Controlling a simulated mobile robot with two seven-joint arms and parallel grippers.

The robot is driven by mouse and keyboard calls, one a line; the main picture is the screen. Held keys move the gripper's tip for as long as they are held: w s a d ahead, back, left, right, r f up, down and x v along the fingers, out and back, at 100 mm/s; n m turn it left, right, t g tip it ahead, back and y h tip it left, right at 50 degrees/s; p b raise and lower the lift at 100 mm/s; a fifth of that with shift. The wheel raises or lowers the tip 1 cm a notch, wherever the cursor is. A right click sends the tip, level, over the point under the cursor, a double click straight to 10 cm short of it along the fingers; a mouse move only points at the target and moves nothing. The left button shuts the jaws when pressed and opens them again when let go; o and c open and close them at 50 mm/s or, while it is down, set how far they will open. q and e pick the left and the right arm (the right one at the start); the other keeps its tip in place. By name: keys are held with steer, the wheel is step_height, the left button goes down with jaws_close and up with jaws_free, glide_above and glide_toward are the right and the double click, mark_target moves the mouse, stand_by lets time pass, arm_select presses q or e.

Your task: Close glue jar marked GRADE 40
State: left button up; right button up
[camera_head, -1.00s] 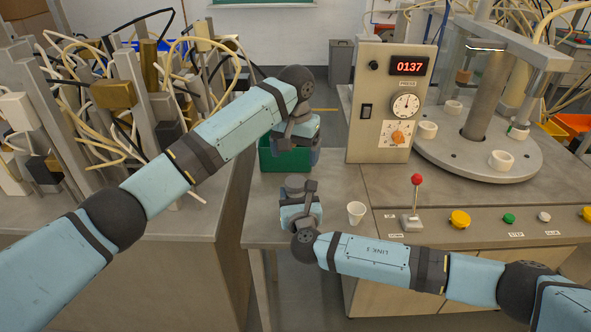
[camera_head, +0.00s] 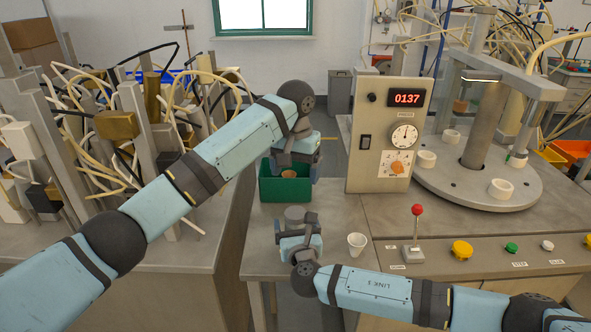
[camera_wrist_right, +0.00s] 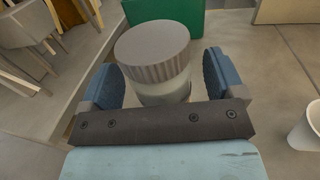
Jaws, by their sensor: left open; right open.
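A jar with a grey ribbed lid (camera_wrist_right: 152,50) and a pale, see-through body (camera_wrist_right: 165,90) stands between the spread fingers of my right gripper (camera_wrist_right: 165,80) in the right wrist view. The lid sits on top of the body; whether it is screwed tight I cannot tell. No label text shows. In the head view the grey lid (camera_head: 294,212) shows just beyond my right gripper (camera_head: 297,228). The right gripper is open around the jar, with a gap visible at the left finger. My left gripper (camera_head: 295,163) is open, over the green bin, its fingers partly hidden.
The green bin (camera_head: 285,190) stands behind the jar and holds something orange-brown. A white cup (camera_head: 357,244) stands right of the jar. A control box (camera_head: 383,150), a red-knobbed lever (camera_head: 416,228) and a press plate (camera_head: 470,195) are further right. Hoses and posts crowd the left bench.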

steer(key=s+d, duration=0.2)
steer(key=s, duration=1.1)
steer(key=shift+s, duration=0.3)
steer(key=shift+d, duration=0.1)
